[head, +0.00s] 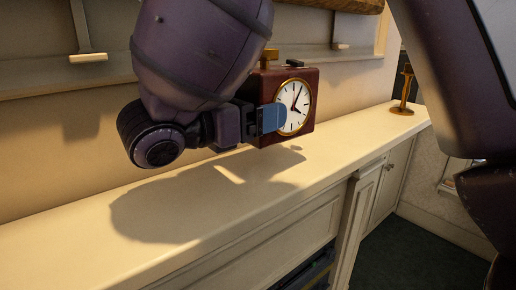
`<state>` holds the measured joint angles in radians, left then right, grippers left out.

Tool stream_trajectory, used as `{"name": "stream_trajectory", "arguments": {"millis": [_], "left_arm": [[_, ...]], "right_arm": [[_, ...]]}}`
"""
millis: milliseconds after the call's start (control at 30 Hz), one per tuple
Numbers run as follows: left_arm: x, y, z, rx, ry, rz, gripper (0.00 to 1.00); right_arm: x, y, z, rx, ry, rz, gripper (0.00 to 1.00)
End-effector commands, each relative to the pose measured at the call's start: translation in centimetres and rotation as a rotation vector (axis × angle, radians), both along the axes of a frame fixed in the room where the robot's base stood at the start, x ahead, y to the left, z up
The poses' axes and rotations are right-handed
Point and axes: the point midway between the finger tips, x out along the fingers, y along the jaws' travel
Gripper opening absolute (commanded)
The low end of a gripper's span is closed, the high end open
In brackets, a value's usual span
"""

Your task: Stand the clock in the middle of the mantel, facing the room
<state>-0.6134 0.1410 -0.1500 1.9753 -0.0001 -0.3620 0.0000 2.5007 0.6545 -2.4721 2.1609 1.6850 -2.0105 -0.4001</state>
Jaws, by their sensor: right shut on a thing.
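The clock (303,122) is a dark red-brown box with a round white dial and a gold rim. It is upright in the air above the long pale counter top, with its face turned toward the front right of the head view. My right gripper (272,116) is shut on the clock from the left; a blue finger pad lies across the face side and covers the dial's left edge. The other finger is hidden. My left gripper is not in view. I cannot tell for sure which surface is the mantel.
The pale counter top (70,225) runs along the wall and is clear under the clock. A gold-brown stand (404,92) is at its far right end. A wall ledge (40,86) runs behind, and a wooden beam (345,4) shows at the top edge. Cabinet doors (290,245) are below.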

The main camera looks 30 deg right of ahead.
Motion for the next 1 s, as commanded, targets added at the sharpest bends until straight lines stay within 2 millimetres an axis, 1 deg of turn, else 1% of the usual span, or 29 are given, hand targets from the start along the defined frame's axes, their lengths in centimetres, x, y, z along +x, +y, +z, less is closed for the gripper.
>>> {"name": "stream_trajectory", "arguments": {"millis": [33,100,367,500,600,900,933,1000], "left_arm": [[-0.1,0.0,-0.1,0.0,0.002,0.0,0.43],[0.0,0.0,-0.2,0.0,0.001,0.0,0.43],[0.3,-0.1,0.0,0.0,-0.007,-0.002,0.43],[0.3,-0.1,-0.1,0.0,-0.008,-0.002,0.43],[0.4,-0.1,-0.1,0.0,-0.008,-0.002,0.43],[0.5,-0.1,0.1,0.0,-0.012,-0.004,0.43],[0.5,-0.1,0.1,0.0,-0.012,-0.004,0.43],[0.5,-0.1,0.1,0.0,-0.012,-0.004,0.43]], "right_arm": [[0.0,0.0,-0.8,-0.002,0.004,0.001,0.41],[0.0,0.0,-1.6,-0.002,0.002,0.001,0.41],[0.0,0.1,-3.2,-0.001,0.001,0.002,0.41],[0.0,0.1,-5.0,-0.002,0.002,0.003,0.41],[0.0,0.1,-5.9,-0.002,0.001,0.003,0.41],[0.0,0.1,-6.1,0.0,-0.001,0.002,0.41],[0.0,0.0,-6.1,0.001,-0.001,0.002,0.84],[0.0,0.0,-6.1,0.001,-0.001,0.002,0.95]]}}
